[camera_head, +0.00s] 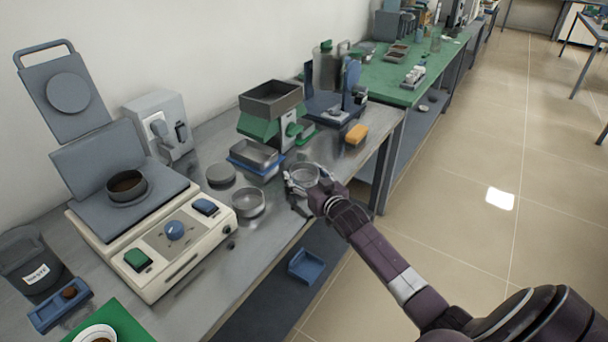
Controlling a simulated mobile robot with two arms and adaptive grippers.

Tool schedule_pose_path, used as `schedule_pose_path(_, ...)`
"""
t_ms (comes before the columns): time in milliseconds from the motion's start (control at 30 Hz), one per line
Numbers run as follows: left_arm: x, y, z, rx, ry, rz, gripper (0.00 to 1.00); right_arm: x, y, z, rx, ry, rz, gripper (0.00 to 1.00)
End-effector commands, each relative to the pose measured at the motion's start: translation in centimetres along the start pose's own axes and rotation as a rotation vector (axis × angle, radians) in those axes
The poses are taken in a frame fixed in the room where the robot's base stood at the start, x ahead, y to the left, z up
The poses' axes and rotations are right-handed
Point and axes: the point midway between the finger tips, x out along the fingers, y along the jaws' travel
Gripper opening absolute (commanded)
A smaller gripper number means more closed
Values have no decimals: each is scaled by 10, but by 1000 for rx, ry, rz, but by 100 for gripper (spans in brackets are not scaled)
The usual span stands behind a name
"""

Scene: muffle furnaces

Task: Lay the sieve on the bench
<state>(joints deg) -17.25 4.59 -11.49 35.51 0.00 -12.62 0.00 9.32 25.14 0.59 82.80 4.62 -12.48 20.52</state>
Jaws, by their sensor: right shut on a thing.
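A round metal sieve (302,173) is at the front edge of the grey bench (273,222), in the middle of the camera_head view. My right gripper (304,184) comes in from the lower right and is shut on the sieve, its fingers at the near side of the rim. The sieve looks about level, at or just above the bench top; I cannot tell whether it touches. My left gripper is not in view.
A round metal pan (247,203) and a flat grey disc (221,174) lie left of the sieve. A cream machine (152,238) with a dark round dish (127,187) stands further left.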

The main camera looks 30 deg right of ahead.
Motion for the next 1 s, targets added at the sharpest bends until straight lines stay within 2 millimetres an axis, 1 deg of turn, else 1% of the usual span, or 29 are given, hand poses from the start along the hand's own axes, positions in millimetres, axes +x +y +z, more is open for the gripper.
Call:
schedule_pose_path(167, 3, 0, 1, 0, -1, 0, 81, 1, 0, 4, 0, 2, 0, 19)
schedule_pose_path(200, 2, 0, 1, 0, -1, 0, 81, 1, 0, 4, 0, 1, 0, 67)
schedule_pose_path(333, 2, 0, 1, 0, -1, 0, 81, 1, 0, 4, 0, 0, 0, 81)
schedule_pose_path(600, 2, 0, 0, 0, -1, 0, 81, 1, 0, 3, 0, 0, 0, 82)
schedule_pose_path(733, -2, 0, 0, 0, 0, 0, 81, -1, 0, -2, -1, -1, 0, 82)
schedule_pose_path(867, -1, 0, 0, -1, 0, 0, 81, -15, 0, 1, 0, -2, 0, 82)
schedule_pose_path(1000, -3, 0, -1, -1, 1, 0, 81, -38, 0, 1, 0, -3, 0, 82)
